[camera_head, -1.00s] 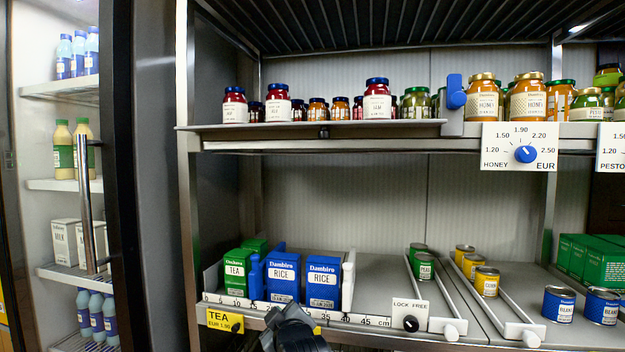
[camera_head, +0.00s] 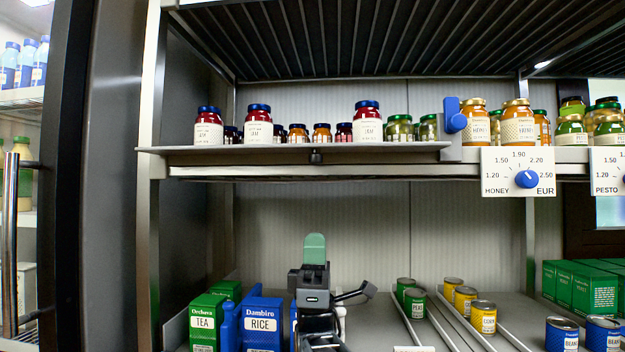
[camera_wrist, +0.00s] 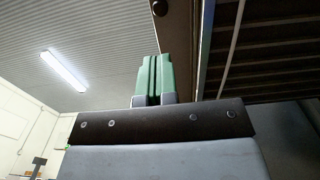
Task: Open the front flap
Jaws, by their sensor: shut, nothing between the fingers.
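The front flap (camera_head: 240,159) is most likely the long pale strip along the front edge of the upper shelf, below the jam jars. A small dark knob (camera_head: 316,157) sits at its middle. A blue lever (camera_head: 455,115) stands on a grey bracket at the strip's right end. My gripper (camera_head: 314,248) points upward in front of the rack, below the knob and apart from it. Its green fingers are together with nothing between them. In the wrist view the fingers (camera_wrist: 153,78) point up beside a shelf edge (camera_wrist: 180,40), with a dark round part (camera_wrist: 160,7) above them.
Red jam jars (camera_head: 258,123) stand on the upper shelf above the strip. A honey price dial (camera_head: 527,179) hangs to the right. A fridge door handle (camera_head: 10,240) is at far left.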

